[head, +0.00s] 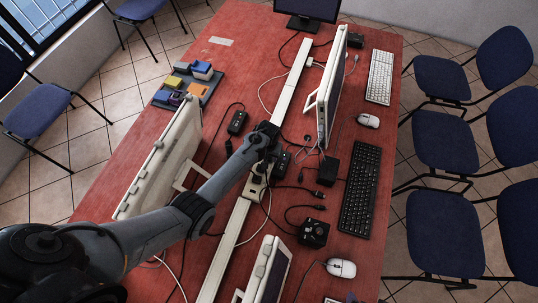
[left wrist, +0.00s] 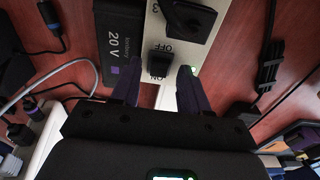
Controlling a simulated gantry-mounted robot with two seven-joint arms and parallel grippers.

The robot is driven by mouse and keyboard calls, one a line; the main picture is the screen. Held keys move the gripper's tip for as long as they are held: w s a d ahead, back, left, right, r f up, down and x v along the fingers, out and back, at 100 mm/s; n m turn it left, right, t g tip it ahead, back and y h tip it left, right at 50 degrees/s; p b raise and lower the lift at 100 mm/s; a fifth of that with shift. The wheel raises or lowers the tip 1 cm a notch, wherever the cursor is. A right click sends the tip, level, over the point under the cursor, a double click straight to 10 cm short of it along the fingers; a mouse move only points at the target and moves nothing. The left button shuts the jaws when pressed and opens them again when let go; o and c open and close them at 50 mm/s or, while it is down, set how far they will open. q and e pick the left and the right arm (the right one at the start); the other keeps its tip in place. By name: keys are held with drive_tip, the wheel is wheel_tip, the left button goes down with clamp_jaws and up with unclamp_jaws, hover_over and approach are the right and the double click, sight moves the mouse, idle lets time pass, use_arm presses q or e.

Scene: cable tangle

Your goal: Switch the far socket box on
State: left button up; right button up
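In the left wrist view a cream socket box (left wrist: 210,52) carries a black rocker switch (left wrist: 163,62), with OFF printed above it and ON below. A black plug (left wrist: 188,18) sits in the box above the switch. My left gripper (left wrist: 158,72) is open, its two dark fingers apart on either side of the switch's lower end. Nothing is held between them. In the head view my left gripper (head: 265,143) is over the middle of the cream strip and hides part of it. Whether the fingers touch the switch cannot be told. My right gripper is in neither view.
A black 20 V battery box (left wrist: 120,42) lies close beside the left finger. Loose cables cross the red table (head: 225,75). Monitors (head: 326,85), a black keyboard (head: 361,188) and a black adapter (head: 328,171) stand to the right. A tray of coloured blocks (head: 207,83) lies far left.

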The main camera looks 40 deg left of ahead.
sight(268, 159)
use_arm(q)
drive_tip(key=shift+r, duration=0.15)
wheel_tip(268, 159, up, 10)
drive_tip(key=p, duration=0.1)
drive_tip(key=shift+s+r+p, duration=0.25)
drive_tip(key=shift+s+p, duration=0.1)
drive_tip(key=shift+p, duration=0.05)
drive_tip(key=shift+d, duration=0.1)
idle(0.5)
drive_tip(key=s+d+r+m+t, duration=0.1)
drive_tip(key=s+d+r+m, duration=0.15)
drive_tip(key=s, duration=0.65)
drive_tip(key=s+d+r+m+t, duration=0.15)
drive_tip(key=s+r, duration=0.25)
drive_tip(key=s, duration=0.5)
drive_tip(key=s+d+r+m, duration=0.1)
drive_tip(key=s+d+r, duration=0.2)
drive_tip(key=s, duration=0.6)
wheel_tip(268, 159, up, 16)
drive_tip(key=p, duration=1.5)
drive_tip(key=shift+s+p, duration=0.2)
drive_tip(key=shift+p, duration=0.1)
drive_tip(key=shift+a, duration=0.1)
